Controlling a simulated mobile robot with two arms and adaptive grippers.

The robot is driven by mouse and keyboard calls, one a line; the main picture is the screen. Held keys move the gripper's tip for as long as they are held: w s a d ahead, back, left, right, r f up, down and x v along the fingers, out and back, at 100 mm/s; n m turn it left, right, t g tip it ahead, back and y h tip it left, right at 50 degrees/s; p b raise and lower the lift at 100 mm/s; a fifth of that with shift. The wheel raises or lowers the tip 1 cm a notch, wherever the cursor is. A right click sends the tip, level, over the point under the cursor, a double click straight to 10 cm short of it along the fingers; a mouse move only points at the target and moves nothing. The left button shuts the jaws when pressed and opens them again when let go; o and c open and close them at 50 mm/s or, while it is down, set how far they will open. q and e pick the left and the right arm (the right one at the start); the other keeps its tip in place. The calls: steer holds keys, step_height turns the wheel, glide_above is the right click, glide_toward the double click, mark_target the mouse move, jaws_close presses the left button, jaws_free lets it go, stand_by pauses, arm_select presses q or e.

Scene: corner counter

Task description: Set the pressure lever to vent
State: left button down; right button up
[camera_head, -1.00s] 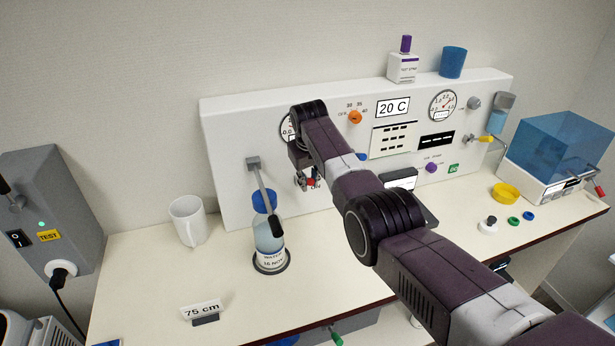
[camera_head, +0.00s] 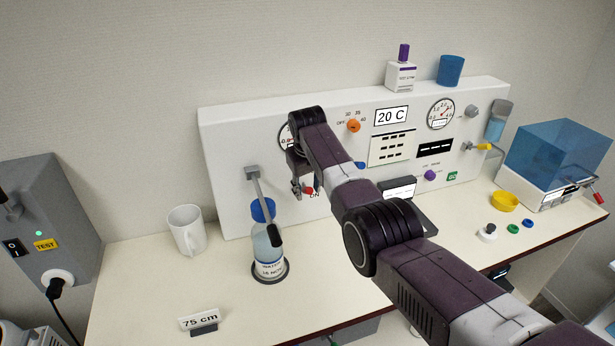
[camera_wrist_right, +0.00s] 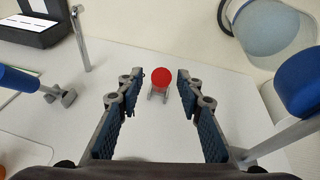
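A small lever with a red ball knob (camera_wrist_right: 160,77) stands out from the white panel on a short metal bracket. In the head view the red knob (camera_head: 309,190) shows beside my right gripper (camera_head: 299,187), next to a partly hidden label ending in "ON". I cannot read which lever is the pressure lever or where vent is. In the wrist view my right gripper (camera_wrist_right: 158,80) is open, with its fingers on either side of the red knob and gaps on both sides. My left gripper is not in view.
Left of my right gripper, a grey lever with a black grip (camera_head: 274,235) hangs before a blue-capped bottle (camera_head: 269,245). A blue handle (camera_wrist_right: 18,79) shows left in the wrist view. A white mug (camera_head: 187,230) stands on the counter. My arm hides part of a gauge.

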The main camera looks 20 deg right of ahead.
steer(key=v, duration=1.1)
steer(key=shift+s+r, duration=0.1)
